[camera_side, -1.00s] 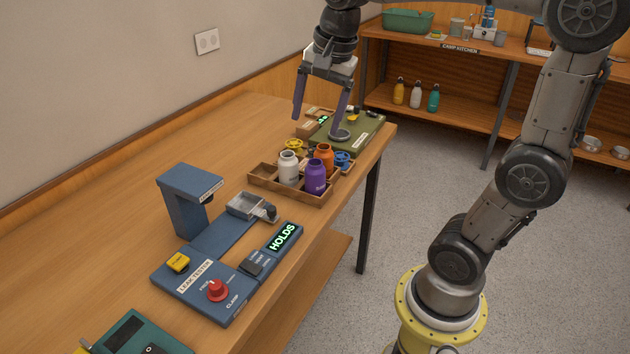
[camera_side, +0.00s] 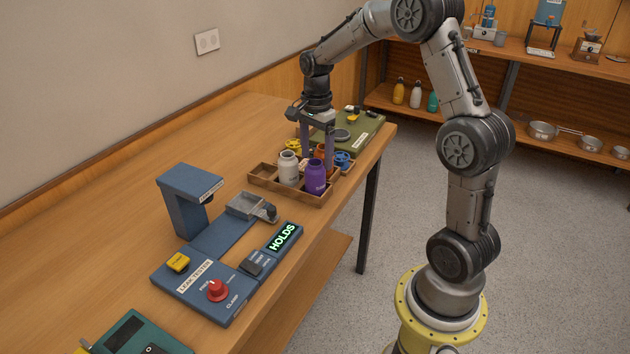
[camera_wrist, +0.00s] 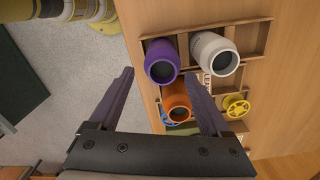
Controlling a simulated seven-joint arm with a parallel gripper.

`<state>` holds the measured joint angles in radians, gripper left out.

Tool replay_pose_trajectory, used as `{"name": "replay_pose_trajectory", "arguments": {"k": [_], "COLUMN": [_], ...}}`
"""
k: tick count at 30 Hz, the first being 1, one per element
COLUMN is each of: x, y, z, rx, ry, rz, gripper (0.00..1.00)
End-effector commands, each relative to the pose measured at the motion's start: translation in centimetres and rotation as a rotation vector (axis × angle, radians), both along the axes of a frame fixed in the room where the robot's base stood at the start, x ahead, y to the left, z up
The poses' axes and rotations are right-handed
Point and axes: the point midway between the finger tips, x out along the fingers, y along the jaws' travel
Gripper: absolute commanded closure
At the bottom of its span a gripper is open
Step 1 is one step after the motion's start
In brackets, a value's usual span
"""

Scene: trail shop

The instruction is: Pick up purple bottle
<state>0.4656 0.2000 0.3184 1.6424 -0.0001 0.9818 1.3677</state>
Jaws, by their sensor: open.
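The purple bottle (camera_side: 315,178) stands upright in the front right compartment of a wooden tray (camera_side: 262,184). In the wrist view the purple bottle (camera_wrist: 160,58) is seen from above with an open mouth, just beyond the fingertips. My gripper (camera_side: 318,165) is open and points down over the tray, behind the purple bottle in the side view. In the wrist view its fingers (camera_wrist: 162,85) are spread, with the orange bottle (camera_wrist: 176,98) between them. My gripper holds nothing. The lower fingertips are partly hidden behind the bottles in the side view.
A white bottle (camera_side: 288,168) stands left of the purple one. Blue (camera_side: 342,160) and yellow (camera_wrist: 236,107) round parts lie in the tray. A green mat (camera_side: 362,137) lies behind it. A blue leak tester (camera_side: 232,262) reading HOLDS stands in front, with bare table to its left.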

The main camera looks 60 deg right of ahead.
Motion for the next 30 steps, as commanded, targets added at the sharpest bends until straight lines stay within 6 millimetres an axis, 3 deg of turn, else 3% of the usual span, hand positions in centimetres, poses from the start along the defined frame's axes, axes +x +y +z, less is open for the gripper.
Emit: {"name": "replay_pose_trajectory", "arguments": {"k": [7,15,25,30], "x": [0.0,0.3,0.3,0.3], "y": [0.0,0.0,0.0,0.0], "z": [-1.8,-5.4,-6.1,-6.1], "rx": [0.001,0.001,0.0,0.0], "ry": [0.002,0.002,-0.001,-0.001], "rz": [0.001,0.001,0.001,0.001], "gripper": [0.19,0.19,0.19,0.47]}}
